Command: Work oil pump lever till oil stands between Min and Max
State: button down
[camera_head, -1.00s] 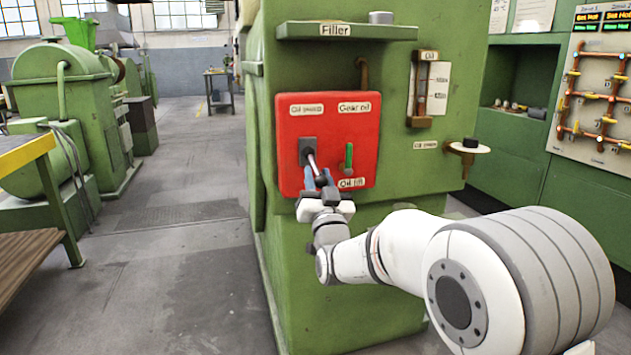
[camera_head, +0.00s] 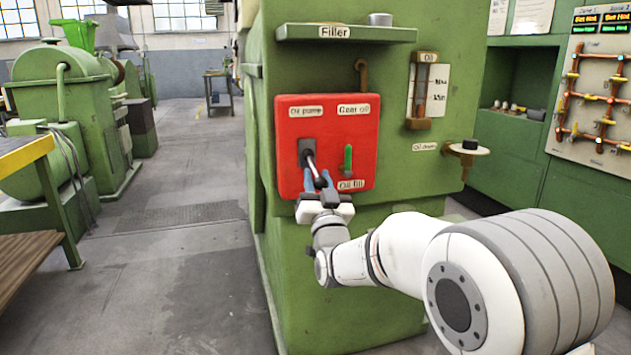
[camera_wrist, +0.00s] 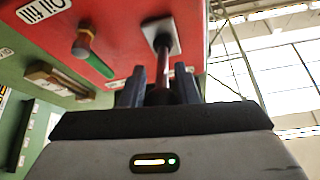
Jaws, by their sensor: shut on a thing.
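The oil pump lever (camera_head: 312,166) sticks out of a dark slot plate under the "Oil pump" label on the red panel (camera_head: 290,133) and slants down. My gripper (camera_head: 319,182) is shut on the lever's outer end, with a blue finger on each side. In the wrist view, the lever (camera_wrist: 161,58) runs from its pale plate down between the fingers of my gripper (camera_wrist: 159,88). The oil gauge (camera_head: 423,90), with Max and Min marks on a white plate, is at the upper right of the panel. Its oil level is too small to read surely.
A green-handled valve (camera_head: 348,158) marked "Oil fill" sits close to the right of the lever. A filler shelf (camera_head: 346,33) juts out above the panel. A round drain fitting (camera_head: 467,148) stands out at right. The floor left of the machine is clear.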

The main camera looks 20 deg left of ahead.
jog(key=shift+a, duration=0.1)
jog(key=c, duration=1.1)
grip_release()
jog(key=shift+f, duration=0.1)
jog(key=p+v, duration=0.1)
jog(key=v, duration=0.6)
jog(key=shift+s+d+f, duration=0.15)
jog(key=shift+s+d, duration=0.05)
jog(key=shift+s, duration=0.05)
